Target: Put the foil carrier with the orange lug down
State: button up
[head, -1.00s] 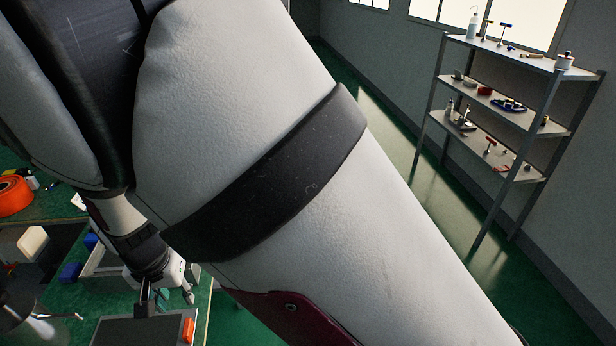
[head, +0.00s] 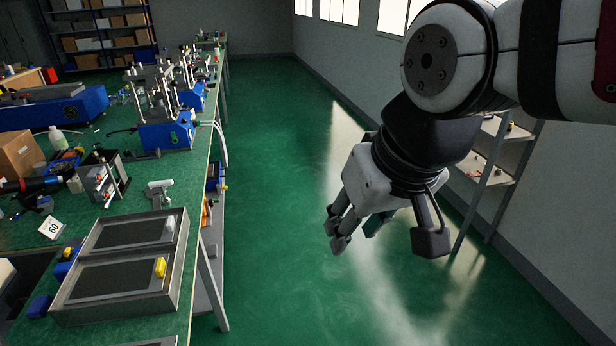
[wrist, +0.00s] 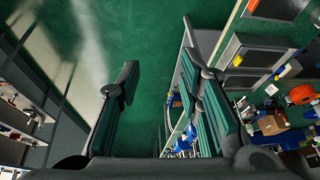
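The foil carrier with the orange lug shows partly in the wrist view at the top right edge, as a dark panel (wrist: 280,9) with a small orange-red lug (wrist: 252,7). It appears to lie on the bench; the frame edge cuts it off. In the head view only a grey edge shows at the bottom, and I cannot tell whether it is this carrier. My gripper (head: 386,238) is open and empty, held over the green floor right of the bench, well apart from the carriers. Its spread fingers also show in the wrist view (wrist: 162,85).
Blue presses (head: 165,132) stand farther back. A grey shelf rack (head: 490,170) stands right behind my arm. The floor aisle (head: 270,230) is clear.

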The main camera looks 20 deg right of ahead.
jog(key=shift+h, duration=0.4)
jog(key=s+d, duration=0.1)
jog(key=s, duration=0.1)
jog(key=s+d, duration=0.1)
jog(key=shift+s+d, duration=0.3)
jog(key=shift+s, duration=0.05)
